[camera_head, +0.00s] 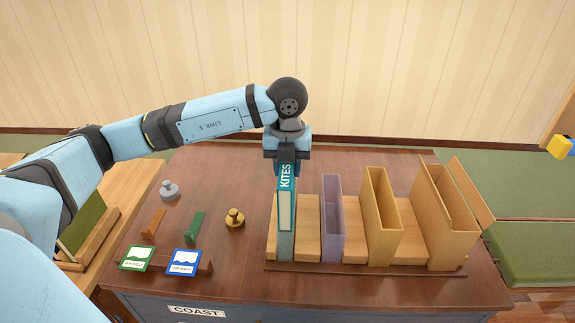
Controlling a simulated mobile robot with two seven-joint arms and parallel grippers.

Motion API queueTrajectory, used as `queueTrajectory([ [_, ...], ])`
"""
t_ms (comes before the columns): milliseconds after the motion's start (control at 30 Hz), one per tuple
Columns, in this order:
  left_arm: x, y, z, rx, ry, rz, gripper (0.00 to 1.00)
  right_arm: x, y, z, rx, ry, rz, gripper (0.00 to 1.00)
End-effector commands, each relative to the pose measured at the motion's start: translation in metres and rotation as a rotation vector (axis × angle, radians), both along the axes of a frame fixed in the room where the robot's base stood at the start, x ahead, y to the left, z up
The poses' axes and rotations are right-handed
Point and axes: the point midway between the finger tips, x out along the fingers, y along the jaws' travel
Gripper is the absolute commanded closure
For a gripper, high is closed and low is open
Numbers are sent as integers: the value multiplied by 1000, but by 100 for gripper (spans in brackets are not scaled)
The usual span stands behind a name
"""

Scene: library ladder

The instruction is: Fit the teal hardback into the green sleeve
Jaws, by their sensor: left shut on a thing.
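The teal hardback (286,178), marked KITES, is upright with a pale cream panel (285,212) showing in front of its lettering. My left gripper (286,160) is shut on its far upper part; the fingertips are partly hidden. A narrow grey-green sleeve (287,248) stands directly below and in front of the hardback, at the left of the row of sleeves. The two line up in this view. How deep the hardback sits in the sleeve, or whether it only hovers over it, I cannot tell. My right gripper is not in view.
To the right stand a purple sleeve (332,220), a tan sleeve (380,222) and a wider tan sleeve (440,220), with wooden blocks between. Left on the desk (225,175) are a grey weight (169,190), a brass weight (234,220) and two picture cards (185,262).

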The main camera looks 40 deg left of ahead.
Motion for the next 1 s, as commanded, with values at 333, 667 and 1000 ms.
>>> queueTrajectory([
  [333, 0, 0, 0, 0, 0, 0, 43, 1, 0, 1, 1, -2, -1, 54],
  [667, 0, 0, 20, 0, -2, 0, 43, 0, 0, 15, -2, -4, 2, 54],
  [1000, 1, -1, 91, 0, -5, -1, 43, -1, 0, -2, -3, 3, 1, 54],
])
